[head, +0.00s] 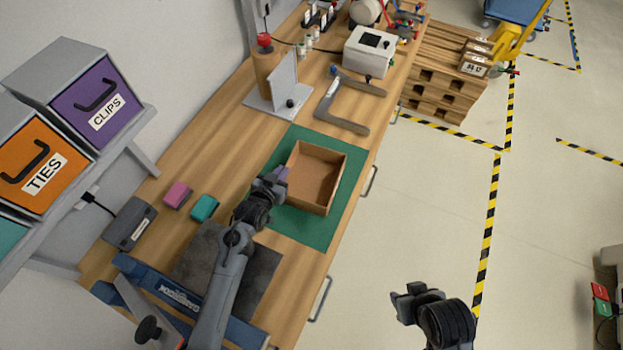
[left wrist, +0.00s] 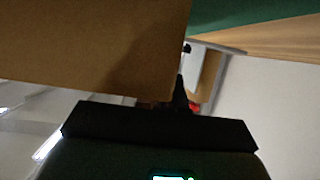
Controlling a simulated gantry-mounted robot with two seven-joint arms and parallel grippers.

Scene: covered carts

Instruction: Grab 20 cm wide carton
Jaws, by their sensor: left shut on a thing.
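The carton (head: 318,193) is an open-topped brown box on the green mat (head: 318,234). My left gripper (head: 279,181) is at the carton's left wall and shut on it. A small purple patch shows by the fingertips; I cannot tell what it is. In the left wrist view the carton's brown wall (left wrist: 85,45) fills the upper left, close to the dark gripper body, and the fingertips are mostly hidden. My right gripper (head: 408,293) is out over the floor, away from the bench, with nothing visible in it; its finger gap is unclear.
A grey C-shaped frame (head: 347,110) and a grey plate stand (head: 285,92) are behind the mat. A teal block (head: 204,208) and a pink block (head: 177,195) lie left. The blue vise (head: 180,291) is in front. A white box (head: 369,52) is at the back.

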